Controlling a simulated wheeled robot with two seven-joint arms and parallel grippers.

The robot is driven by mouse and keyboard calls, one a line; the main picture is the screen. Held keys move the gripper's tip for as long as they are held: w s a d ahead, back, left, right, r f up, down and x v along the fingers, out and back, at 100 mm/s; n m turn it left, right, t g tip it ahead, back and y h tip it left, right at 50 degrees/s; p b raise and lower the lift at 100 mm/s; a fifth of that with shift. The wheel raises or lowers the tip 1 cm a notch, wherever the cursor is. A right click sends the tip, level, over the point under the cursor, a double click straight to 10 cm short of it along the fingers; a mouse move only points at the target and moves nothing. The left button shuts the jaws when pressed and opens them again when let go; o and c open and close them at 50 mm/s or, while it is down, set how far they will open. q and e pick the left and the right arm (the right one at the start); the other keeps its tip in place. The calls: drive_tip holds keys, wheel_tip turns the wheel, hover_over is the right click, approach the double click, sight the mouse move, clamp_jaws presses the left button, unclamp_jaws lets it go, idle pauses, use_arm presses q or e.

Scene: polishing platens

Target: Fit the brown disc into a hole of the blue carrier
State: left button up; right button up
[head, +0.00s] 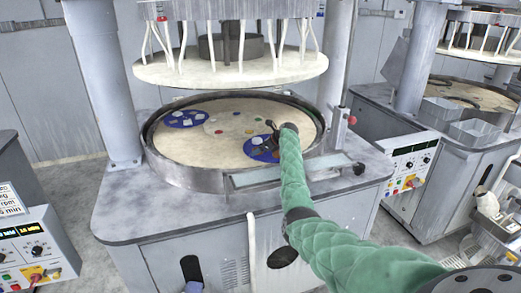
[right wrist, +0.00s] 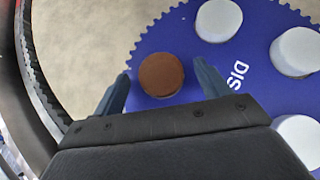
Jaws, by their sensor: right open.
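The brown disc (right wrist: 160,75) lies flat at the toothed edge of the blue carrier (right wrist: 185,32) in the right wrist view. A dark side edge shows along its lower rim; I cannot tell whether it sits fully in a hole. My right gripper (right wrist: 163,80) is open, one finger on each side of the disc, with gaps showing. In the head view this blue carrier (head: 252,153) lies at the right front of the platen, partly hidden by my right gripper (head: 270,137). My left gripper is not in view.
Several white discs (right wrist: 219,20) sit on the same carrier. A second blue carrier (head: 177,121) lies at the platen's back left, with small coloured pieces (head: 219,132) between. A raised rim (head: 180,172) rings the pale platen (head: 195,150). The upper plate (head: 230,70) hangs above.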

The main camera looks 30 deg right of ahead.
drive_tip(key=shift+s+d+r+b, duration=0.25)
drive_tip(key=shift+s+b, duration=0.05)
drive_tip(key=shift+b+v, duration=0.65)
drive_tip(key=shift+v, duration=0.45)
drive_tip(key=b+v, duration=0.1)
drive_tip(key=v, duration=0.2)
drive_tip(key=shift+s+r, duration=0.15)
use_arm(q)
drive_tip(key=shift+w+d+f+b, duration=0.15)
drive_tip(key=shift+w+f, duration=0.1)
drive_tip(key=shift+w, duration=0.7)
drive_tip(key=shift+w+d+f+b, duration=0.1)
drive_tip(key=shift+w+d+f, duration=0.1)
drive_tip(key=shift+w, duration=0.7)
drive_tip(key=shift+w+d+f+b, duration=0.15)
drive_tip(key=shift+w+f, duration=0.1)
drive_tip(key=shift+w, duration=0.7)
use_arm(e)
drive_tip(key=shift+s+d+r, duration=0.15)
drive_tip(key=shift+s+r, duration=0.25)
drive_tip(key=shift+r, duration=0.1)
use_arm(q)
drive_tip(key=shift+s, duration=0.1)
